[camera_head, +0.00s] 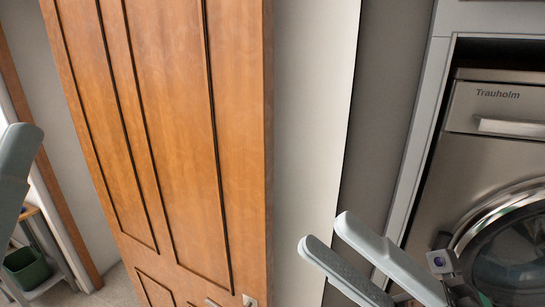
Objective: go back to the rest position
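My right gripper (325,232) is at the lower right of the head view, in front of the grey wall strip and the washing machine. Its two grey fingers are apart, with nothing between them. Part of my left gripper (16,155) shows at the left edge as a grey-green finger. The rest of it is outside the view, so its opening cannot be judged.
A tall brown wooden door (170,120) fills the left middle, with metal hardware (249,300) at its lower edge. A steel washing machine (500,170) stands at the right in a grey frame (420,130). A dark green bin (27,268) sits at the lower left.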

